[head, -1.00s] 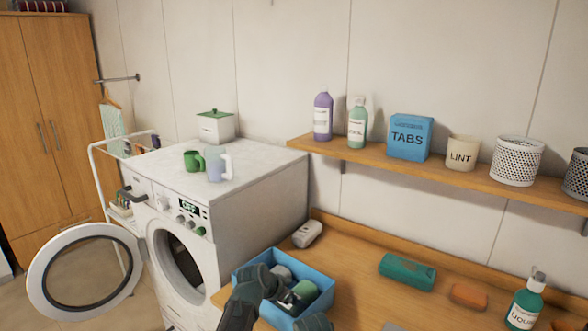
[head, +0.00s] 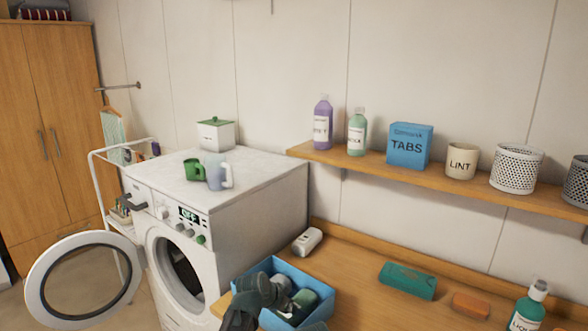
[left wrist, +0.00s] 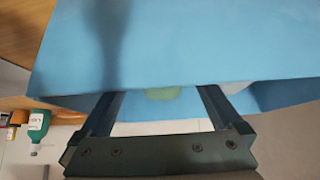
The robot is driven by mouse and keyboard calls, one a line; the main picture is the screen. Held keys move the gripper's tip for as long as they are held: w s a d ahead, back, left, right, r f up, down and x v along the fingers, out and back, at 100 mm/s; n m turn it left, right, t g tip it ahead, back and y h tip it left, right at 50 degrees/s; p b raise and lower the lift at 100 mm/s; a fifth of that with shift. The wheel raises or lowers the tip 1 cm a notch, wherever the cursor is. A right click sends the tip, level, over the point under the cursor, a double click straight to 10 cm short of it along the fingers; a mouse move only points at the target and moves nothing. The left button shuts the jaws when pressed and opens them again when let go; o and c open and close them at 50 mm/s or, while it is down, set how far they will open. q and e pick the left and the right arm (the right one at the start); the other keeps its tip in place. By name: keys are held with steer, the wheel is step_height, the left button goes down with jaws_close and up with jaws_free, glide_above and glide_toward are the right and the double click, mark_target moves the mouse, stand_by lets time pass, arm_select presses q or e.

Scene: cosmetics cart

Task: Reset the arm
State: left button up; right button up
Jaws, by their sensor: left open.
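In the head view my dark left arm comes up from the bottom edge and covers the front left part of a blue box (head: 318,314) on the wooden counter. The box also fills much of the left wrist view (left wrist: 190,45), close beyond the fingers. Whether the fingers touch it I cannot tell. A dark green item (head: 304,299) and a grey item (head: 282,283) lie in the box, partly hidden. My right gripper is not in view.
A white washing machine (head: 255,205) with its round door (head: 85,285) open stands left of the counter (head: 350,270). Green and pale blue mugs stand on it.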

arm_select(q)
steer(key=p+v, duration=0.7)
steer(key=v, duration=0.3)
steer(key=b+x, duration=0.9)
steer(key=x, duration=0.3)
steer(key=shift+f+b, duration=0.15)
steer(key=shift+b, duration=0.2)
step_height(320, 180, up, 18)
steer(key=p, duration=1.8)
steer(key=shift+s+a+r, duration=0.15)
steer(key=shift+r, duration=0.1)
